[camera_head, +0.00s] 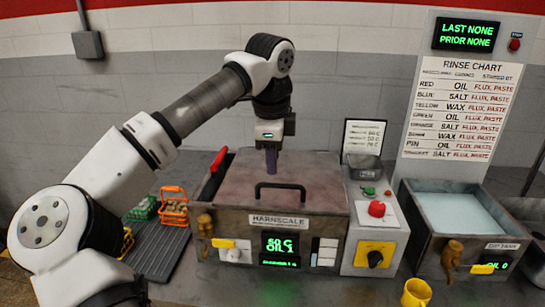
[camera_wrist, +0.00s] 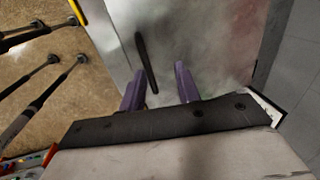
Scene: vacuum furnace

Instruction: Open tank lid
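The tank labelled HARNSCALE (camera_head: 280,222) stands on the counter in the head view, with its grey-brown lid (camera_head: 310,168) lying flat over the top. A black bar handle (camera_head: 279,186) is on the lid near its front edge. My gripper (camera_head: 271,172) hangs pointing down above the lid, behind the handle as seen in the head view. In the wrist view its two purple fingers (camera_wrist: 158,84) are apart with nothing between them. The handle (camera_wrist: 147,62) shows beyond the fingertips, nearer the left finger, and is not touched.
A red-handled object (camera_head: 217,160) lies at the tank's left edge. A control box with a red button (camera_head: 377,209) stands right of the tank, then an open water-filled dip tank (camera_head: 455,213). Small baskets (camera_head: 174,207) and a dark ribbed tray (camera_head: 158,247) are at left. A yellow cup (camera_head: 415,293) is at front right.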

